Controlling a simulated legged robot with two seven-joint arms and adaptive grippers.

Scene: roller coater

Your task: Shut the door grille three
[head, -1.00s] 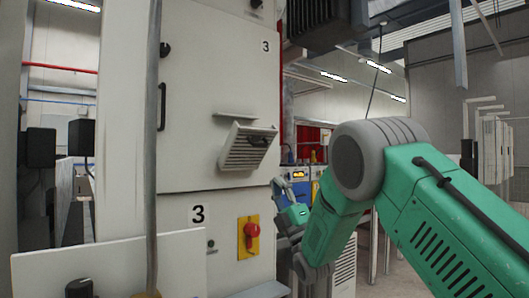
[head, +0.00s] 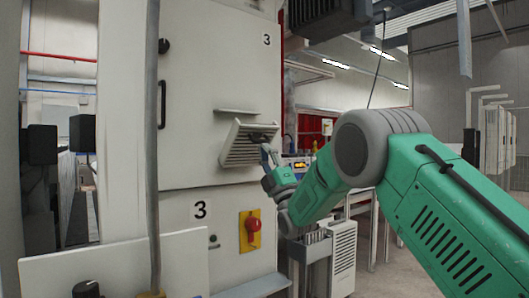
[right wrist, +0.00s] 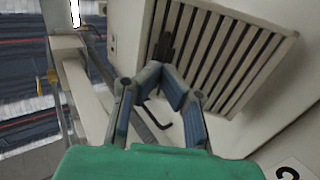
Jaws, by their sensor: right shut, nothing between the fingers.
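The door grille three (head: 243,147) is a pale slatted flap on the cabinet door panel (head: 205,95) marked 3. It stands tilted out from the panel with a dark gap at its upper edge. Its slats fill the upper right of the right wrist view (right wrist: 222,60). A dark latch or handle (right wrist: 165,45) sits on its edge. My right gripper (head: 266,152) is at the grille's right side; in the right wrist view its fingertips (right wrist: 163,69) come together close to that dark part, with nothing between them. Whether they touch it I cannot tell. My left gripper is out of view.
Below the door are a red knob on a yellow plate (head: 250,230) and a 3 label. A vertical grey pole (head: 152,140) and a white panel (head: 115,270) stand at the front left. A small ledge (head: 235,111) juts out above the grille.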

